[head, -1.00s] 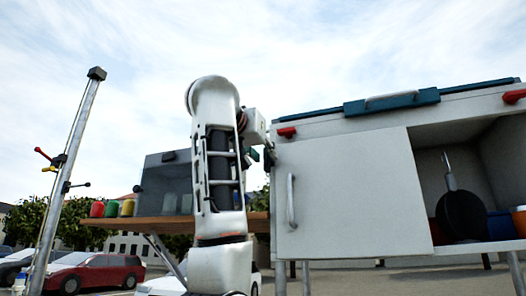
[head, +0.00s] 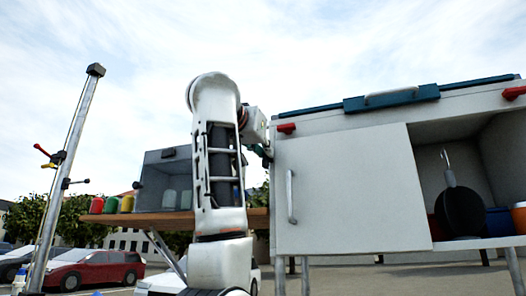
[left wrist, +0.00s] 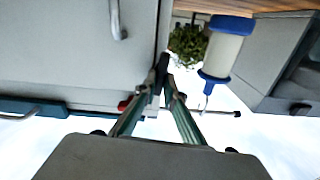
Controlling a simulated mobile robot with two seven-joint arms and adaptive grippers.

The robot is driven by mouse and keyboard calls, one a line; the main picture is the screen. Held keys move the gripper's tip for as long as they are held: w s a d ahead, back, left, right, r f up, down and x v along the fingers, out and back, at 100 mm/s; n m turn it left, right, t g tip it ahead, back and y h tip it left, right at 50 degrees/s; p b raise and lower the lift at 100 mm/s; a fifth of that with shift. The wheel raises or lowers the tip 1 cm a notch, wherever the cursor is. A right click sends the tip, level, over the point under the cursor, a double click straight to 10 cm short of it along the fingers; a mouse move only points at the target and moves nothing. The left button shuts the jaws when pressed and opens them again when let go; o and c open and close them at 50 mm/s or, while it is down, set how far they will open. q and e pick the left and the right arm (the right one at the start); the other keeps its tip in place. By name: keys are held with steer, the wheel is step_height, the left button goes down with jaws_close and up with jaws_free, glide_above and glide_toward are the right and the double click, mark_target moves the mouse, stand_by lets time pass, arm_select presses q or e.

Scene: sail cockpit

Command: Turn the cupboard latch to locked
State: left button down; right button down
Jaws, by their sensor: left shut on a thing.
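The cupboard (head: 345,190) has a pale front panel with a vertical metal handle (head: 291,196). The red catch (left wrist: 125,104) shows just left of the fingers. My right gripper is out of view.
Right of the panel is an open compartment with a black pan (head: 461,211). Left of my arm, a wooden shelf (head: 165,221) carries coloured jars and a grey box (head: 165,172). A blue-ended cylinder (left wrist: 225,50) is close to the fingers. A mast (head: 66,170) stands far left.

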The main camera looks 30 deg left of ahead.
arm_select(q)
steer(key=shift+d+f+m+b, duration=0.1)
steer(key=shift+m+b, duration=0.05)
steer(key=shift+m, duration=2.6)
steer(key=shift+d+f+m+b, duration=0.1)
steer(key=shift+f+m+b, duration=0.05)
steer(key=shift+m, duration=2.55)
steer(key=shift+d+f+m+b, duration=0.1)
steer(key=shift+m+b, duration=0.05)
steer(key=shift+m, duration=2.6)
steer(key=shift+w, duration=0.1)
steer(key=c, duration=2.1)
jaws_free()
steer(key=shift+c, duration=0.2)
steer(key=v, duration=1.2)
